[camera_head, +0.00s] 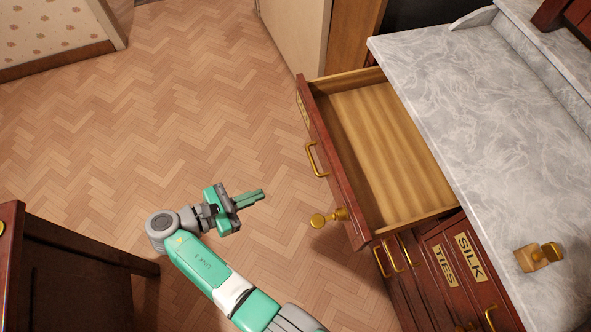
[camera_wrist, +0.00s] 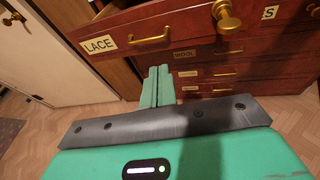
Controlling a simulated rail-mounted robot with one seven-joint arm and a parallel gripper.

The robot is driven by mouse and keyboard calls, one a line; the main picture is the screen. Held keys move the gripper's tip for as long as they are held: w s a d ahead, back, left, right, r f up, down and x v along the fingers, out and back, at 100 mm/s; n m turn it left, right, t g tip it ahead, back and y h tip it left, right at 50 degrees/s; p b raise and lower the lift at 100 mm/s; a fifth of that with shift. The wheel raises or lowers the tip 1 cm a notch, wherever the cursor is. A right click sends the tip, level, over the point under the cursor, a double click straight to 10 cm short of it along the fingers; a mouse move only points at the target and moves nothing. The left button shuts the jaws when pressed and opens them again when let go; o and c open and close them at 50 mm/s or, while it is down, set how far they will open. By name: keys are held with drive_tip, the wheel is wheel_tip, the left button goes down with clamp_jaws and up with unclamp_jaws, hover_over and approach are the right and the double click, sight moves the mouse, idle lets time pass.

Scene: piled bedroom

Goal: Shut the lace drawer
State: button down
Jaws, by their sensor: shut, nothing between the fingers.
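The lace drawer (camera_head: 347,190) is pulled well out from the marble-topped dresser, and its wooden inside is empty. In the wrist view its red-brown front (camera_wrist: 185,22) carries a LACE label (camera_wrist: 100,44) and a brass handle (camera_wrist: 150,40). The handle (camera_head: 316,160) also shows in the head view. A brass knob (camera_head: 328,217) sits near the front's lower end in the head view. My gripper (camera_head: 262,194) is shut and empty, in front of the drawer and apart from it, with its fingers pointing toward the dresser. The fingertips (camera_wrist: 158,72) appear below the handle in the wrist view.
The dresser's marble top (camera_head: 480,110) holds a small brass object (camera_head: 538,256). Drawers labelled TIES (camera_head: 445,266) and SILK (camera_head: 470,258) are beside the open one. Dark wooden furniture (camera_head: 75,265) is at lower left. The parquet floor (camera_head: 190,110) between is clear.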

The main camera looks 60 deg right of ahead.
drive_tip(key=s+b+x, duration=0.1)
drive_tip(key=b+x, duration=0.1)
drive_tip(key=x, duration=1.2)
drive_tip(key=shift+s+g, duration=0.2)
drive_tip(key=shift+g, duration=0.2)
drive_tip(key=shift+a+f, duration=0.1)
drive_tip(key=shift+a, duration=0.05)
